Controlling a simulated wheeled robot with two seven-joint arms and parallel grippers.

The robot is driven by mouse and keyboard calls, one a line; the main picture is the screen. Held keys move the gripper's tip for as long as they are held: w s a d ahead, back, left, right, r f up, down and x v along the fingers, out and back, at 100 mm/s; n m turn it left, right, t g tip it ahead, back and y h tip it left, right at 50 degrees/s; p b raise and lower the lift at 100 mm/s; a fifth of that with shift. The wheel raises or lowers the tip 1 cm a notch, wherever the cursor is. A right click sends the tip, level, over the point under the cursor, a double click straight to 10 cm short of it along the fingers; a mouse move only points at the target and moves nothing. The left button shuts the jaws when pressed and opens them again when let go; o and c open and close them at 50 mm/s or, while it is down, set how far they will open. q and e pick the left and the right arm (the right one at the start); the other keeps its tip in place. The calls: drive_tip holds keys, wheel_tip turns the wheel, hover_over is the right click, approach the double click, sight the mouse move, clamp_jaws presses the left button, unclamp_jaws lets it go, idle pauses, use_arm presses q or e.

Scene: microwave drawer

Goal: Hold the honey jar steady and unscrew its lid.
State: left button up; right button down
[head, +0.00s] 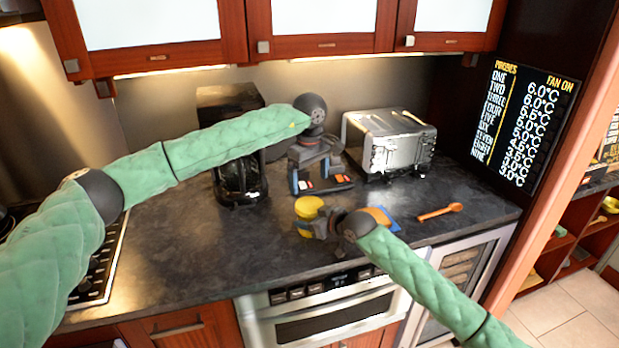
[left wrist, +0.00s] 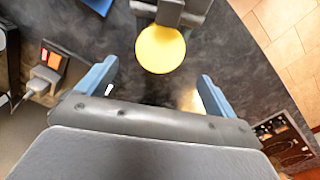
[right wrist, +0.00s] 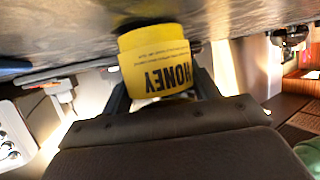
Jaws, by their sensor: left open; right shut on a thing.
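The yellow honey jar (head: 303,226) stands upright on the dark counter near its front edge. Its round yellow lid (left wrist: 160,49) is on top, seen from above in the left wrist view. In the right wrist view the jar (right wrist: 155,70) shows its HONEY label between the fingers. My right gripper (head: 321,223) is shut on the jar from the right side. My left gripper (head: 320,183) points down, open and empty, above and behind the jar. In the left wrist view its fingers (left wrist: 152,82) are spread wide, with the lid ahead of them and not between them.
A silver toaster (head: 390,142) stands behind at the right, and a black coffee maker (head: 238,182) at the left. A blue mat (head: 389,222) and an orange spoon (head: 440,212) lie right of the jar. The counter left of the jar is clear. A cooktop (head: 100,265) is at far left.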

sight(310, 204)
use_arm(q)
drive_tip(key=m, duration=0.5)
drive_tip(key=shift+f, duration=4)
drive_tip(key=shift+c, duration=0.4)
drive_tip(key=c, duration=0.9)
drive_tip(key=n, duration=1.3)
drive_tip(key=shift+n, duration=0.3)
